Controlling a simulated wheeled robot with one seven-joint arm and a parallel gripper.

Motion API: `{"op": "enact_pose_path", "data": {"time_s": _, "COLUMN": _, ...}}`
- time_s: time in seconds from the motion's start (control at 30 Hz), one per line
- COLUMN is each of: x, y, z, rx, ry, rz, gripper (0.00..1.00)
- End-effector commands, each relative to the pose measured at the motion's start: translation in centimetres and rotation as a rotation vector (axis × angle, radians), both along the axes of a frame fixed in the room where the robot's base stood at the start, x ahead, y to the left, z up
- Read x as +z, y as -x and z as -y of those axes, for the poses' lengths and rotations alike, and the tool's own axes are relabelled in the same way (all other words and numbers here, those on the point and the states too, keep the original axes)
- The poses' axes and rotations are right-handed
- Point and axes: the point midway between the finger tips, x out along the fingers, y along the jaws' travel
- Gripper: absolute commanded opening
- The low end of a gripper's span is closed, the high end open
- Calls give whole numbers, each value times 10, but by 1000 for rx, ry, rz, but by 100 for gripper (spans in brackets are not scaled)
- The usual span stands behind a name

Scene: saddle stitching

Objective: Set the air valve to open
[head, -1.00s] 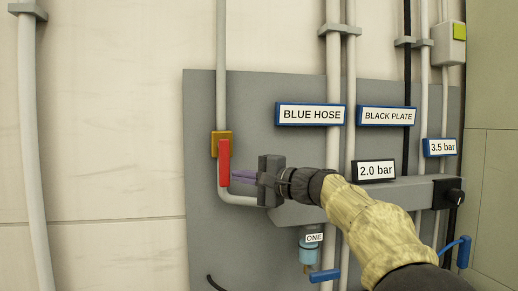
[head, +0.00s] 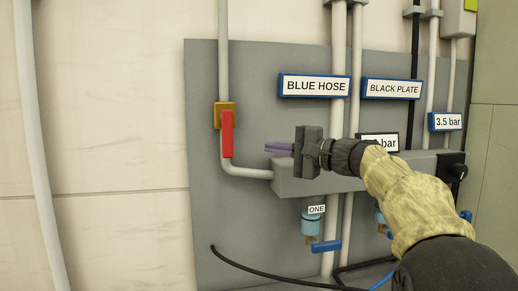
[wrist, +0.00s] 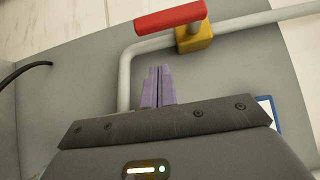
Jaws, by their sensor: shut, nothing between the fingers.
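The air valve has a red lever (head: 227,134) on a brass-yellow body (head: 224,108), set in a grey pipe on the panel. The lever hangs straight down, in line with the vertical pipe. In the wrist view the red lever (wrist: 172,19) and yellow body (wrist: 195,39) show at the top, the lever lying roughly along the pipe. My gripper (head: 268,148) has purple fingers, shut and empty, pointing left towards the lever with a clear gap between. The fingers also show shut in the wrist view (wrist: 159,70), below the lever and apart from it.
A grey manifold (head: 300,180) runs behind my gripper. Signs read BLUE HOSE (head: 314,86), BLACK PLATE (head: 391,88) and 3.5 bar (head: 446,122); my arm partly hides another. Below are a blue handle (head: 326,246) and a black hose (head: 260,269). Left of the valve is clear.

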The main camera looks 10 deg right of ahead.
Motion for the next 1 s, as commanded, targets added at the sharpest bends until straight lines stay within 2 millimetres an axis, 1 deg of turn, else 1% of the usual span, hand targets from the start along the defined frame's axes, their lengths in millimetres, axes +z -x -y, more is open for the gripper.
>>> {"op": "enact_pose_path", "data": {"time_s": 0.03, "x": -1, "y": 7, "z": 9, "rx": -4, "ry": 1, "rz": 1, "gripper": 0}}
{"op": "enact_pose_path", "data": {"time_s": 0.2, "x": -1, "y": 27, "z": 33, "rx": -4, "ry": -1, "rz": 1, "gripper": 0}}
{"op": "enact_pose_path", "data": {"time_s": 0.3, "x": -1, "y": 35, "z": 42, "rx": -2, "ry": -1, "rz": -1, "gripper": 0}}
{"op": "enact_pose_path", "data": {"time_s": 0.4, "x": -1, "y": 39, "z": 47, "rx": 1, "ry": -1, "rz": -2, "gripper": 0}}
{"op": "enact_pose_path", "data": {"time_s": 0.73, "x": 0, "y": 40, "z": 47, "rx": 1, "ry": -1, "rz": -2, "gripper": 0}}
{"op": "enact_pose_path", "data": {"time_s": 0.8, "x": -3, "y": 39, "z": 46, "rx": -3, "ry": 8, "rz": -14, "gripper": 0}}
{"op": "enact_pose_path", "data": {"time_s": 0.87, "x": -9, "y": 36, "z": 44, "rx": -11, "ry": 24, "rz": -40, "gripper": 0}}
{"op": "enact_pose_path", "data": {"time_s": 0.97, "x": -30, "y": 32, "z": 36, "rx": -33, "ry": 80, "rz": -114, "gripper": 0}}
{"op": "enact_pose_path", "data": {"time_s": 1.0, "x": -43, "y": 30, "z": 33, "rx": -44, "ry": 113, "rz": -154, "gripper": 0}}
